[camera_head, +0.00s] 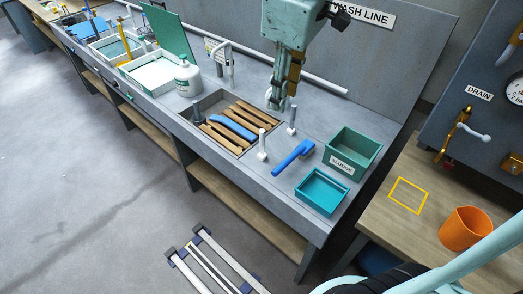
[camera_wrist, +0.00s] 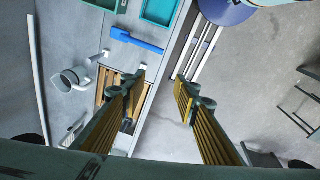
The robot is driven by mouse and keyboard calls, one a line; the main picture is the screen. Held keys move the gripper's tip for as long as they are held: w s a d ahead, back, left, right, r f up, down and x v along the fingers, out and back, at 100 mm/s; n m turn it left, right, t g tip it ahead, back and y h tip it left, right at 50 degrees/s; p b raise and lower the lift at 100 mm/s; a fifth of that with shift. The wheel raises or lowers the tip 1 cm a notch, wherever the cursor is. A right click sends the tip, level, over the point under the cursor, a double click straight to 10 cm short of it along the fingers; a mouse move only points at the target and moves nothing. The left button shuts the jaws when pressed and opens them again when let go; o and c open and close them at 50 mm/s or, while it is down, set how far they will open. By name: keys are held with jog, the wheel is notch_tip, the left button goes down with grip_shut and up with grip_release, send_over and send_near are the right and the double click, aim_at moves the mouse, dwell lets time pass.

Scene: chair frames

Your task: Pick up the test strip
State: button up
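I cannot make out a test strip for certain in either view. My gripper (camera_head: 282,104) hangs pointing down above the right part of the sink on the bench. In the wrist view its two fingers (camera_wrist: 161,76) are spread apart with nothing between them, so it is open and empty.
The sink holds wooden slats (camera_head: 252,116) and a blue piece (camera_head: 233,126). To its right are a blue-handled tool (camera_head: 293,157), a teal tray (camera_head: 321,205) and a green sludge box (camera_head: 369,147). A white bottle (camera_head: 187,80) stands left. Pale frame bars (camera_head: 207,265) lie on the floor.

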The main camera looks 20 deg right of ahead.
jog(key=w+f+n+g+p, duration=0.1)
jog(key=w+f+n+p, duration=0.1)
jog(key=w+f+n, duration=0.5)
jog(key=n+g+p, duration=0.1)
jog(key=n+p, duration=0.1)
jog(key=p, duration=0.1)
send_over(262, 137)
jog(key=w, duration=0.1)
notch_tip(262, 137, down, 10)
jog(key=shift+f, duration=0.1)
jog(key=shift+d+f, duration=0.1)
jog(key=shift+f, duration=4.2)
jog(key=shift+f, duration=0.15)
jog(key=shift+d+f, duration=0.1)
jog(key=shift+f, duration=2.35)
jog(key=c, duration=0.9)
